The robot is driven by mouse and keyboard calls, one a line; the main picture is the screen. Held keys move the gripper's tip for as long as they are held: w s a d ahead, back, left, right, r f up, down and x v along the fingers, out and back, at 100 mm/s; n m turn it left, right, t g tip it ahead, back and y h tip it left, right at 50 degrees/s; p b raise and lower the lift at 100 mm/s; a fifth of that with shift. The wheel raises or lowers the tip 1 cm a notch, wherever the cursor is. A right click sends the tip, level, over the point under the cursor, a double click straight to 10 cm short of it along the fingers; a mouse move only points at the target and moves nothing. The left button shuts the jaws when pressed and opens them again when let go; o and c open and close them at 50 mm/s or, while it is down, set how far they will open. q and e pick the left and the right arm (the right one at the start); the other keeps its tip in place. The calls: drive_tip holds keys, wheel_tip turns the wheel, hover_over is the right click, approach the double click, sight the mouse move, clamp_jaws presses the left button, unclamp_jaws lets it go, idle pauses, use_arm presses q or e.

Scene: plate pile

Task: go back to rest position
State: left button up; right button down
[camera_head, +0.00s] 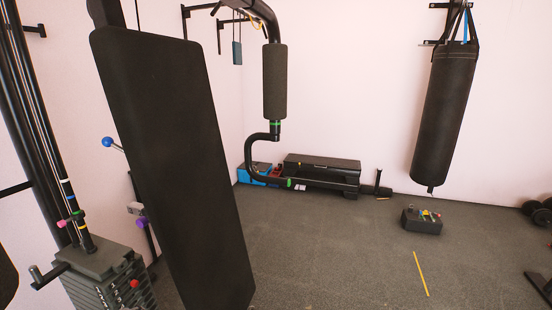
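Neither of my grippers shows in the head view, and I cannot tell their state. The task names no object. No pile of loose plates can be made out in this view.
A tall black padded board (170,170) of a gym machine stands close in front at left. A grey weight stack (105,275) is at lower left. A punching bag (445,115) hangs at right. A low bench (320,170) and a small dark box (422,220) stand farther back. The middle floor (340,255) is clear.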

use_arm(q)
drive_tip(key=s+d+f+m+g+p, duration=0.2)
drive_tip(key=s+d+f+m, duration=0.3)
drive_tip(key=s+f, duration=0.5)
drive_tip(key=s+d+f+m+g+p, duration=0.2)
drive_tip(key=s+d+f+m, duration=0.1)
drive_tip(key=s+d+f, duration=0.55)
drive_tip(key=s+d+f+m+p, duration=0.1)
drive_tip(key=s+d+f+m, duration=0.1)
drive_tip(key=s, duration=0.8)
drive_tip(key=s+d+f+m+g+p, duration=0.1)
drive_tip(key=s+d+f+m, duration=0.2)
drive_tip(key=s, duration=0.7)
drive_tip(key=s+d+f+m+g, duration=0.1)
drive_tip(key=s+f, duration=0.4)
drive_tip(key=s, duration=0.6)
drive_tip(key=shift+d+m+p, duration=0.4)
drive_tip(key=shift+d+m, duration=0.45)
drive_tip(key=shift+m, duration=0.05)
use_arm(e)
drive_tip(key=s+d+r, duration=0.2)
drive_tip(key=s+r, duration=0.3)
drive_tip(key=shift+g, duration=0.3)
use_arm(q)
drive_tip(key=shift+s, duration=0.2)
